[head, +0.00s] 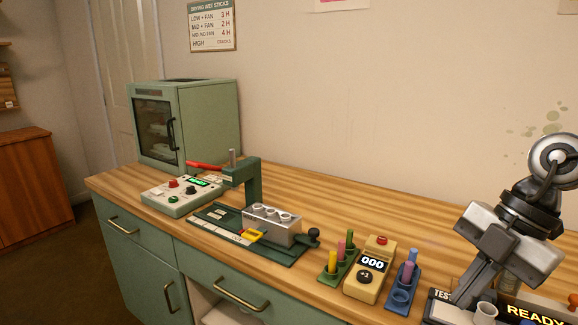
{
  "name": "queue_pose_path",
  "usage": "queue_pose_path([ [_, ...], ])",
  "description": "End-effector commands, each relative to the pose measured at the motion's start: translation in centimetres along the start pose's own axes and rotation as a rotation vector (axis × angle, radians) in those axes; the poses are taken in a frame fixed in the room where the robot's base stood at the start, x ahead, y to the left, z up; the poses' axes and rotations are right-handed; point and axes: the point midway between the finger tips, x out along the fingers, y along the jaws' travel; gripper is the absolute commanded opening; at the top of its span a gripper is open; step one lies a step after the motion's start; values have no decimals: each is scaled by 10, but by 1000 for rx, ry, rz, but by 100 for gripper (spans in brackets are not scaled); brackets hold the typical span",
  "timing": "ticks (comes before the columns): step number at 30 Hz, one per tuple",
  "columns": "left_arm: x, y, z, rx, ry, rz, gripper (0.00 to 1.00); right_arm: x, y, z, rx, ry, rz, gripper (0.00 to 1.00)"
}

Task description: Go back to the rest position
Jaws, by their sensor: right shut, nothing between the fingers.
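My right gripper (462,296) is at the right of the head view, its fingers pointing down and to the left. It is shut and empty. Its fingertips appear in front of or over the dark box marked TEST and READY (527,311); I cannot tell whether they touch it. The gripper hides part of that box. My left gripper is not in view.
The wooden tabletop (350,215) holds a green drying cabinet (208,118), a control box (185,194), a green press (246,190) with a grey mould block (272,225), a green stick rack (337,262), a yellow counter (370,271) and a blue rack (404,288). The back strip is clear.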

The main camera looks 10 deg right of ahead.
Motion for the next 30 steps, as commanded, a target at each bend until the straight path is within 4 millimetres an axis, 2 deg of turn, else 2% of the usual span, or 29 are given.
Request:
queue_pose_path([
  [5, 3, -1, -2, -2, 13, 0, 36, 32, 4, -5, 9, 232, 176, 0],
  [10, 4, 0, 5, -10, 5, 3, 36, 65, 13, -6, 84, 476, 465, 0],
  [13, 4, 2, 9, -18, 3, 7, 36, 86, 18, 2, 196, 590, 693, 0],
  [17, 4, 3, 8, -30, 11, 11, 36, 120, 16, 21, 409, 642, 956, 0],
  [20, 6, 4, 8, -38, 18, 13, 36, 154, 6, 36, 616, 620, 1100, 0],
  [24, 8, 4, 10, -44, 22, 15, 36, 218, -19, 43, 939, 535, 1178, 0],
  [26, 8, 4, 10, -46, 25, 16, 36, 248, -31, 38, 1072, 493, 1164, 0],
  [27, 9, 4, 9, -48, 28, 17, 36, 267, -39, 31, 1152, 469, 1141, 0],
  [30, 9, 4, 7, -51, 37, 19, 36, 307, -54, 8, 1312, 428, 1057, 0],
])
